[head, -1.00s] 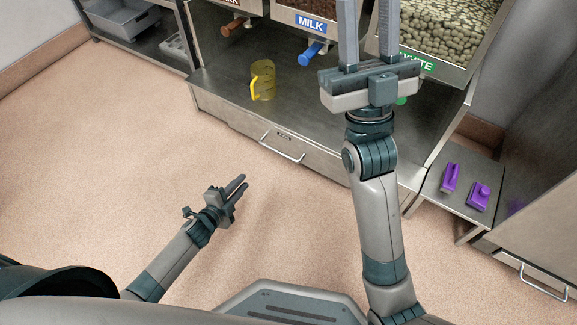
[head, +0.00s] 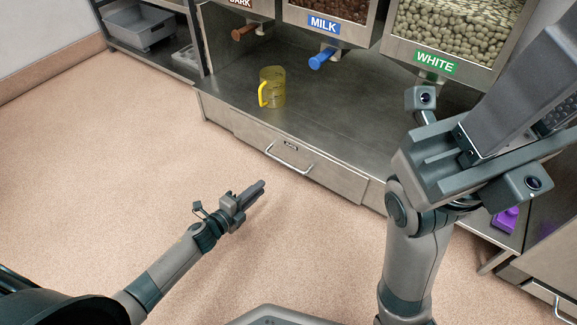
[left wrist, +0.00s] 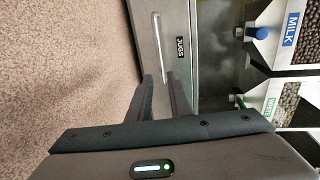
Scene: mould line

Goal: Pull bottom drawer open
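The drawer (head: 325,176) is a steel front under the dispenser counter, closed flush, with a bar handle (head: 288,160).
A yellow jug (head: 272,88) stands on the counter (head: 225,85) under the DARK, MILK and WHITE dispensers. A rack with a grey bin (head: 140,27) stands at the far left. A purple item (head: 506,220) lies at the right, partly hidden. The floor (head: 130,150) before the drawer is clear.

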